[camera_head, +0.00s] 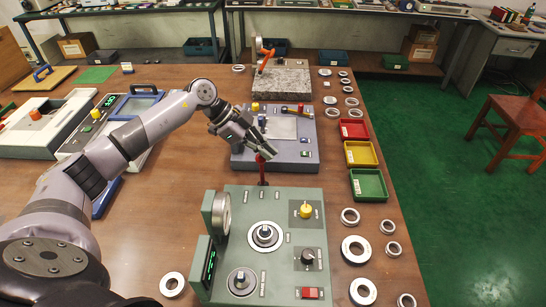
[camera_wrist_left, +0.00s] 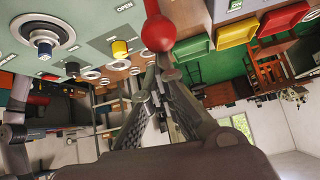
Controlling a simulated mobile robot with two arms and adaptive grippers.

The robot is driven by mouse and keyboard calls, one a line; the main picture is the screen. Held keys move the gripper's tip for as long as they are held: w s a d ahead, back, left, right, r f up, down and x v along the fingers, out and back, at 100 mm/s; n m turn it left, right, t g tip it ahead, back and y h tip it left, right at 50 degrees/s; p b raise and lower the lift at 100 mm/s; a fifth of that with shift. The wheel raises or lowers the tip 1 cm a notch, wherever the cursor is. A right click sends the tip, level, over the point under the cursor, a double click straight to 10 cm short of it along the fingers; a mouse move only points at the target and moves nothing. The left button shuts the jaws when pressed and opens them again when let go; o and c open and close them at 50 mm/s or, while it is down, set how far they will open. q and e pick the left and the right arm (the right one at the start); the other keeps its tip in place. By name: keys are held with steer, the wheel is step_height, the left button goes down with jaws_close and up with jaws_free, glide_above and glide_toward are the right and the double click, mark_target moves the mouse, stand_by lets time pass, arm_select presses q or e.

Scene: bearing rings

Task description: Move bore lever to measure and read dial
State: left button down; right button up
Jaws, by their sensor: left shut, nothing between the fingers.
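The green measuring machine (camera_head: 270,210) stands on the near part of the table. A lever with a red knob (camera_head: 264,157) rises at its back edge; the red ball (camera_wrist_left: 158,33) is large in the left wrist view. A round dial (camera_head: 222,213) and a lit green display (camera_head: 209,266) are on the machine's left side. A ring-like part sits on its central post (camera_head: 265,235). My left gripper (camera_head: 270,153) is shut and empty, its fingertips (camera_wrist_left: 157,62) right by the red ball. I cannot tell whether they touch it. My right gripper is not in view.
A grey-blue machine (camera_head: 240,160) stands just behind. Red (camera_head: 353,129), yellow (camera_head: 360,153) and green (camera_head: 368,185) trays line the right, with several loose metal rings (camera_head: 356,249) along that table edge. One ring (camera_head: 172,284) lies at the near left.

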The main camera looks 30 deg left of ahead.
arm_select(q)
steer(key=a+h, duration=0.1)
steer(key=s+a+t+h+b, duration=0.1)
steer(key=a, duration=0.1)
steer(key=s+a+h, duration=0.1)
steer(key=a, duration=0.1)
steer(key=shift+s+f+b, duration=0.1)
steer(key=shift+f+b, duration=0.2)
steer(key=shift+f, duration=0.1)
steer(key=shift+s+a+f, duration=0.1)
steer(key=shift+s+a, duration=0.05)
steer(key=shift+a, duration=0.2)
steer(key=shift+s+f, duration=0.1)
steer(key=shift+f, duration=0.05)
